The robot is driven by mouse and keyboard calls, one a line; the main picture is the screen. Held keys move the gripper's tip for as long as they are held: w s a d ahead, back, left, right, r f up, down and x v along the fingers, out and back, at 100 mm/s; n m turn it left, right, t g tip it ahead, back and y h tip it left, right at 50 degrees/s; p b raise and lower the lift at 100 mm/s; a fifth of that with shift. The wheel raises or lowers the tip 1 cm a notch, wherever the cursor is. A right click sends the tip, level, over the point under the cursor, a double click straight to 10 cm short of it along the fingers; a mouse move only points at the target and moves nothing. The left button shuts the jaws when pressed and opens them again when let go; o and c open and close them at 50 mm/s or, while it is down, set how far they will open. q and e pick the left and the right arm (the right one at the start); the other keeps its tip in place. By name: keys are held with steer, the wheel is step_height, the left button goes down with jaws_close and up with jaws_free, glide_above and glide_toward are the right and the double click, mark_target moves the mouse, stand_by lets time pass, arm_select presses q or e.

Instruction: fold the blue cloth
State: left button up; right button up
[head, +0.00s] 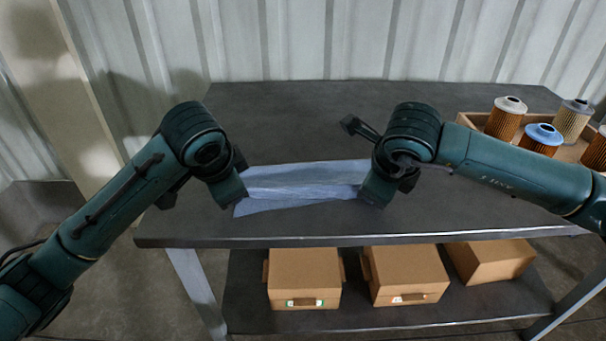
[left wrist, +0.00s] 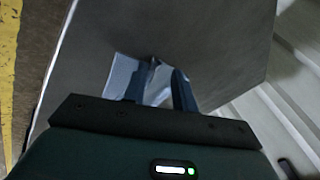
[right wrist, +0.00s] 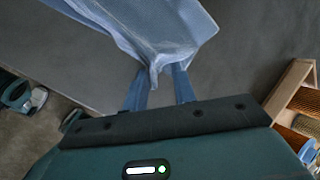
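The blue cloth (head: 305,182) lies near the front edge of the table, stretched between my two grippers. Its upper part looks like a taut band with a crease along it, and a flap spreads toward the front left. My left gripper (head: 238,200) is at the cloth's left end; in the left wrist view (left wrist: 163,72) cloth shows between and beside its fingers. My right gripper (head: 368,198) is at the right end; in the right wrist view (right wrist: 160,72) the cloth (right wrist: 165,30) gathers to a point between its fingers. Both fingertips are hidden in the head view.
A wooden tray (head: 478,121) with several filter cartridges (head: 505,118) stands at the table's right, behind my right forearm. The dark table (head: 300,120) is clear behind the cloth. Cardboard boxes (head: 304,275) sit on the lower shelf. A ribbed wall is behind.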

arm_select(q)
steer(key=shift+o, duration=1.1)
arm_select(e)
steer(key=shift+o, duration=1.1)
steer(key=shift+a, duration=0.1)
arm_select(q)
steer(key=s+v, duration=0.1)
steer(key=v, duration=0.9)
arm_select(e)
steer(key=s+v, duration=0.1)
steer(key=v, duration=0.9)
arm_select(q)
steer(key=shift+s+r, duration=0.15)
steer(key=shift+c, duration=0.3)
arm_select(e)
steer(key=shift+s+r, duration=0.15)
steer(key=shift+c, duration=0.3)
